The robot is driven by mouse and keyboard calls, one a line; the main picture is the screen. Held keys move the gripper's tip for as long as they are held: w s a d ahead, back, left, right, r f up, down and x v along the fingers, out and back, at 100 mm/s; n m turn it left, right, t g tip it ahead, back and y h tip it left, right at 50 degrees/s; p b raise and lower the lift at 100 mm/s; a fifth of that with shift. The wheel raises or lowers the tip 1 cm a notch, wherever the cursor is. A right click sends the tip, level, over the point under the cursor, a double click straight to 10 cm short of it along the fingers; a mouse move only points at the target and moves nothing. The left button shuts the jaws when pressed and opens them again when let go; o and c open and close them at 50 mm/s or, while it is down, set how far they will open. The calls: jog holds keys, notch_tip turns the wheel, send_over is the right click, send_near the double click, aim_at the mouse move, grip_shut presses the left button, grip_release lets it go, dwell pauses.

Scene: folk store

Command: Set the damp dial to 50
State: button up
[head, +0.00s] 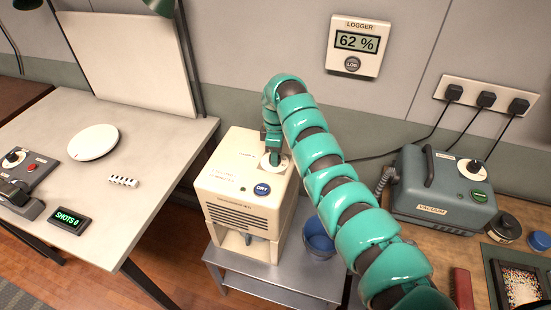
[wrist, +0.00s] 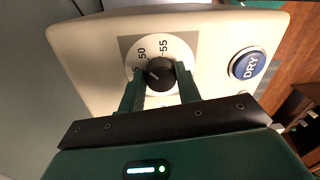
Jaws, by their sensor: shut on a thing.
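The damp dial (wrist: 160,74) is a black ridged knob on a white scale plate on top of the cream dehumidifier (head: 236,197). The numbers 50 and 55 show on the scale in the wrist view; the number to the left is mostly hidden. A pale mark on the knob points toward the lower left, but I cannot read the setting exactly. My gripper (wrist: 160,82) is shut on the knob from both sides. In the head view my gripper (head: 273,160) comes down over the dial plate (head: 281,164). The blue DRY button (head: 262,189) is beside the dial, untouched.
The wall logger (head: 357,45) reads 62 %. The dehumidifier stands on a grey metal stand (head: 276,278) with a blue bucket (head: 318,238) beside it. A vacuum unit (head: 440,185) stands on the right. A pale table (head: 150,150) is on the left.

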jog(key=shift+m, duration=0.4)
jog(key=o, duration=1)
jog(key=shift+c, duration=0.2)
notch_tip(320, 180, up, 17)
jog(key=shift+w+r+p, duration=0.2)
jog(key=shift+w+p, duration=0.1)
jog(key=shift+w, duration=0.15)
jog(key=shift+d, duration=0.1)
